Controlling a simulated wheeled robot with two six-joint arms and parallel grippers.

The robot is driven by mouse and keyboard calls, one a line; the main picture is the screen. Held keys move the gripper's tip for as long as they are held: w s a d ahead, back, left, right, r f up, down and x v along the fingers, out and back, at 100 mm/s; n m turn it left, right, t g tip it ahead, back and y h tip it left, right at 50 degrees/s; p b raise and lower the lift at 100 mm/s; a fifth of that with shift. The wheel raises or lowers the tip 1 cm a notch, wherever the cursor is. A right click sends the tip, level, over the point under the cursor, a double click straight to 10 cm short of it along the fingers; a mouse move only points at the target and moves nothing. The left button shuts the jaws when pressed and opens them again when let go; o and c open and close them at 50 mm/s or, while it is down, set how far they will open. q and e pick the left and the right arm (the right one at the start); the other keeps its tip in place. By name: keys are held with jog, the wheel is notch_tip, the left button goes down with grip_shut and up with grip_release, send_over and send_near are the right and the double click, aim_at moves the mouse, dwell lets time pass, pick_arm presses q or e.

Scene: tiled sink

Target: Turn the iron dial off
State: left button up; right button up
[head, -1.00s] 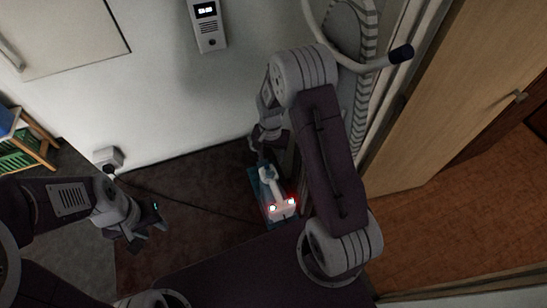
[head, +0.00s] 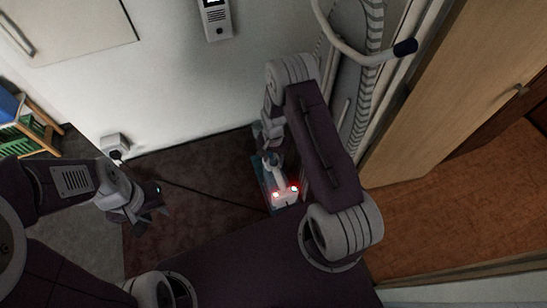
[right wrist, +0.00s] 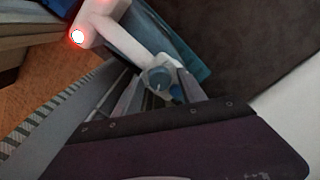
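The iron (head: 286,197) is white and teal with two lit red lights on its near end. It rests low by the wall on a teal base (head: 264,179). In the right wrist view the iron's white body (right wrist: 133,45) shows with one red light, and a round blue-and-white dial (right wrist: 158,78) lies near the fingers. My right gripper (right wrist: 160,88) is open, its two fingers to either side of the dial; contact cannot be told. In the head view my right gripper (head: 270,152) is at the iron's far end, partly hidden. My left gripper (head: 152,222) is open and empty, away from the iron.
A wall socket (head: 117,145) with a dark cord running toward the iron is at the left. White pipes (head: 365,60) and a wooden door (head: 440,110) stand at the right. A wooden rack (head: 38,135) is at far left. Dark floor lies between the left gripper and the iron.

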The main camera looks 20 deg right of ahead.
grip_shut()
jog(key=shift+n, duration=0.3)
jog(key=n+b, duration=0.1)
jog(key=n, duration=0.1)
jog(key=shift+f+n, duration=0.1)
jog(key=shift+n, duration=0.3)
jog(key=n+b, duration=0.1)
jog(key=n, duration=0.3)
jog(key=shift+n, duration=0.3)
jog(key=n+b, duration=0.1)
jog(key=n, duration=0.3)
jog(key=shift+n+b, duration=0.35)
jog(key=shift+n, duration=1.55)
